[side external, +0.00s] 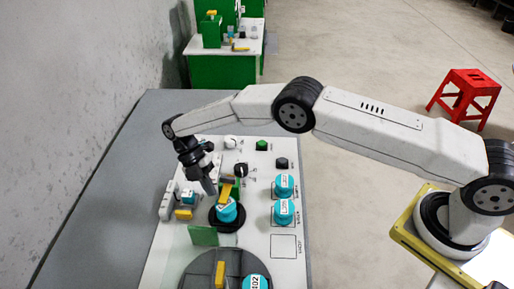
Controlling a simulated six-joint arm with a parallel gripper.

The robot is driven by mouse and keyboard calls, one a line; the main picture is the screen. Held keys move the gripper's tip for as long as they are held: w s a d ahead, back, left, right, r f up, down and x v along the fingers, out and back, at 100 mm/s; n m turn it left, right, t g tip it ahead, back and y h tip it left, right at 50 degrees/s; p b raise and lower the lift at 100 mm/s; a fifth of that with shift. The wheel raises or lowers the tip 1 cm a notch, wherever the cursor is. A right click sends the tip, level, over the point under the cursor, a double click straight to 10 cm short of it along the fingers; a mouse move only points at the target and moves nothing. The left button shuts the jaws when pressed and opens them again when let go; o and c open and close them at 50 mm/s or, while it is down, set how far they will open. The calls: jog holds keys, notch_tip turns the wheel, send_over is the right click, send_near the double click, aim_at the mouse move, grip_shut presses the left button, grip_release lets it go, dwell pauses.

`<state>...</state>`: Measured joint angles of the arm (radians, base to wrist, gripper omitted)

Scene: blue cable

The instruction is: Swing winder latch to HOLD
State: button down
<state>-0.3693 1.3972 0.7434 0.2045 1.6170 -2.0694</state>
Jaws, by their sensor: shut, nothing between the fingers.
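My gripper (209,187) points down over the white panel (285,262) and is shut and empty. Its tip is just left of a yellow lever (227,191) by a small green block; I cannot tell whether they touch. A teal spool (227,211) sits on a black round base (228,224) just below the lever. A second yellow piece (184,214) is on a pale fixture at the left. I cannot tell which yellow piece is the winder latch, and the HOLD marking is not readable.
Two labelled teal spools (284,186) stand on the right of the panel. Knobs (231,142) and buttons (262,145) are behind. A green plate (203,236) stands in front, near a grey disc (198,273) with a yellow bar. The grey table (95,200) is clear at left.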

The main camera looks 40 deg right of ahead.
jog(key=shift+v, duration=3)
jog(key=shift+w+r, duration=0.1)
jog(key=shift+r, duration=0.1)
jog(key=shift+d, duration=0.1)
